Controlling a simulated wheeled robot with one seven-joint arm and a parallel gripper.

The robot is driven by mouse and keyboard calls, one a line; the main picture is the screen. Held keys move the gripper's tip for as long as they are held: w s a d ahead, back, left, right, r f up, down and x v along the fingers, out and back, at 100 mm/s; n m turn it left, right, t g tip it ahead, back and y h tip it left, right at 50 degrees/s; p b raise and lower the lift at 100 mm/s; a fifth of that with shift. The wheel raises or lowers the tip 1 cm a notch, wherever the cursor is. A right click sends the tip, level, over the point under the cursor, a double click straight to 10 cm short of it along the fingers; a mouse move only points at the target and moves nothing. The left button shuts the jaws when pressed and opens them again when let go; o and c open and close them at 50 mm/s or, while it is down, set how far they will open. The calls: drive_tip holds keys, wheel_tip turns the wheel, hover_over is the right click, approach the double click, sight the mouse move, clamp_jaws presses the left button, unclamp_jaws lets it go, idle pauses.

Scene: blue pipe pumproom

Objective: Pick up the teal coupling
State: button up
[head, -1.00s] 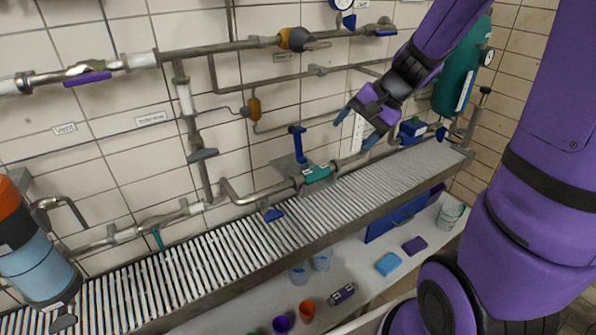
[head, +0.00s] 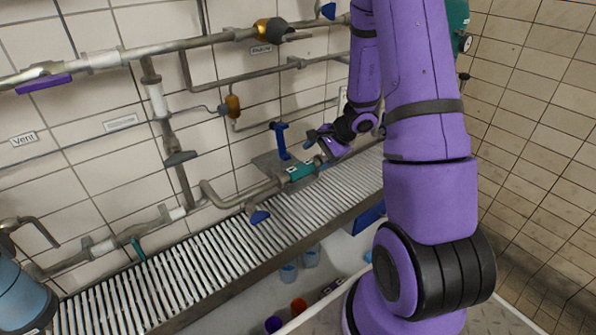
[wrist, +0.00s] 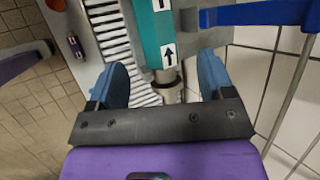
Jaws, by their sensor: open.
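The teal coupling (head: 300,171) sits on the low grey pipe along the tiled wall, above the slatted rack. In the wrist view, the teal coupling (wrist: 160,38) shows white labels with black arrows and a grey pipe end below it. My gripper (head: 318,146) is close to the coupling's right end in the head view. In the wrist view, my gripper's (wrist: 164,74) blue fingers are spread either side of the pipe line, with clear gaps. Nothing is held. My arm hides the pipe further right in the head view.
A blue handle (head: 281,140) stands beside the coupling; a blue bar (wrist: 262,13) shows close to the right finger in the wrist view. The slatted rack (head: 215,258) runs below. Cups stand on the lower shelf.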

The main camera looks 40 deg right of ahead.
sight(305, 167)
drive_tip(key=shift+x, duration=0.9)
drive_tip(key=x, duration=0.4)
drive_tip(key=shift+s+a+f, duration=0.1)
drive_tip(key=shift+a, duration=0.35)
drive_tip(key=shift+w+a+f, duration=0.2)
drive_tip(key=shift+w+f, duration=0.1)
drive_tip(key=shift+f, duration=0.15)
drive_tip(key=shift+c, duration=0.4)
drive_tip(key=c, duration=1.1)
drive_tip(key=shift+c, duration=0.2)
drive_tip(key=shift+r, duration=0.15)
